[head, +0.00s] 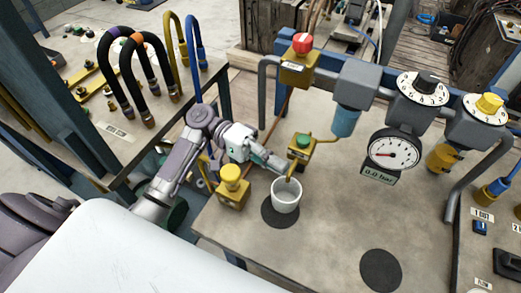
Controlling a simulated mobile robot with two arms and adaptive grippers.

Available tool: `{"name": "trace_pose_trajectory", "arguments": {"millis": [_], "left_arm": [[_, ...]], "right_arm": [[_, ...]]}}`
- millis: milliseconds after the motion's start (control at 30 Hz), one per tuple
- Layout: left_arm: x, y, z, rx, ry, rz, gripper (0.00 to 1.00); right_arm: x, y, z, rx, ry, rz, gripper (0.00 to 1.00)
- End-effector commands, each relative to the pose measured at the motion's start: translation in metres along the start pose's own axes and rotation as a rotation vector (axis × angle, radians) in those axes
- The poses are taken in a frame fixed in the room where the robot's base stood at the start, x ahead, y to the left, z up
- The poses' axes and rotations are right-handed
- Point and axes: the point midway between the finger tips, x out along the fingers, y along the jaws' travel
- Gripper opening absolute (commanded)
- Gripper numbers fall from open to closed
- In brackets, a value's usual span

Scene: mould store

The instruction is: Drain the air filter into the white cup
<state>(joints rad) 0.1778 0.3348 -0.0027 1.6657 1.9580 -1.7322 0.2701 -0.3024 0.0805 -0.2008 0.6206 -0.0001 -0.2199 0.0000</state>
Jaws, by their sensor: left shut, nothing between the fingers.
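The air filter, a grey head (357,84) with a blue bowl (345,121), is mounted in the pipe line at the upper middle. The white cup (286,198) stands upright on a dark round mat (270,220) on the bench, to the lower left of the filter and not under its bowl. My left gripper (287,171) is shut and empty, its tips just above or behind the cup's far rim; I cannot tell if they touch it. A small yellow block with a green knob (303,141) is just beyond the gripper. My right gripper is not in view.
A red-knobbed yellow valve (299,60), a gauge (394,151) labelled 0.0 bar and dial regulators (422,87) line the back. A yellow-knobbed block (231,185) stands left of the cup. A second dark mat (380,270) is empty; the bench (340,215) between is clear.

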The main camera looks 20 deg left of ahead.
Motion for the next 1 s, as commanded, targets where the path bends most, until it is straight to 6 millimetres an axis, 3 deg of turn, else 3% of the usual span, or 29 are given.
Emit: {"name": "trace_pose_trajectory", "arguments": {"millis": [200,533,733,1000], "left_arm": [[0.014,0.000,0.000,0.000,0.000,0.000,0.00],[0.014,0.000,0.001,-0.001,0.000,-0.001,0.00],[0.018,0.001,0.017,-0.002,0.000,-0.001,0.00],[0.018,0.000,0.016,0.000,0.001,-0.001,0.00]], "right_arm": [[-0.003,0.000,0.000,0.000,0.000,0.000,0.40],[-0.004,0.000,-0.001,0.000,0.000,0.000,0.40],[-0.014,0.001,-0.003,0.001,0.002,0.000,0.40],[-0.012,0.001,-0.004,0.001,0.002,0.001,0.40]]}}
